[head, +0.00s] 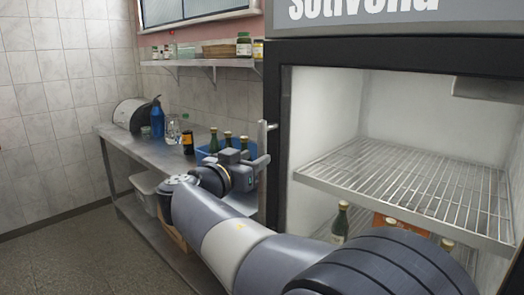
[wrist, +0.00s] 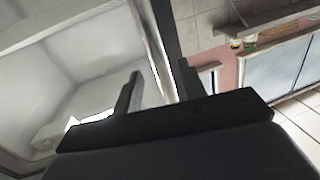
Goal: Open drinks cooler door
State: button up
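The drinks cooler (head: 392,50) fills the right side of the head view, with a dark door frame (head: 274,100) and a lit interior seen behind it. The door looks shut, though its glass is hard to make out. A pale upright handle (head: 262,138) stands at the frame's left edge. My gripper (head: 255,159) is at the handle, partly overlapping it. In the wrist view my gripper (wrist: 160,86) has its two fingers apart, with a pale bar (wrist: 153,50) running down between them. I cannot tell whether either finger touches it.
A steel counter (head: 120,134) to the left holds a blue bottle (head: 157,121), a glass jug (head: 173,130) and a blue crate (head: 204,157) of bottles. A wall shelf (head: 200,63) is above. Inside the cooler is a wire shelf (head: 410,190). Floor (head: 70,255) at left is clear.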

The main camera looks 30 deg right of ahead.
aim_at(260, 155)
jog(key=shift+p+x, duration=0.3)
jog(key=shift+x, duration=2.05)
grip_shut()
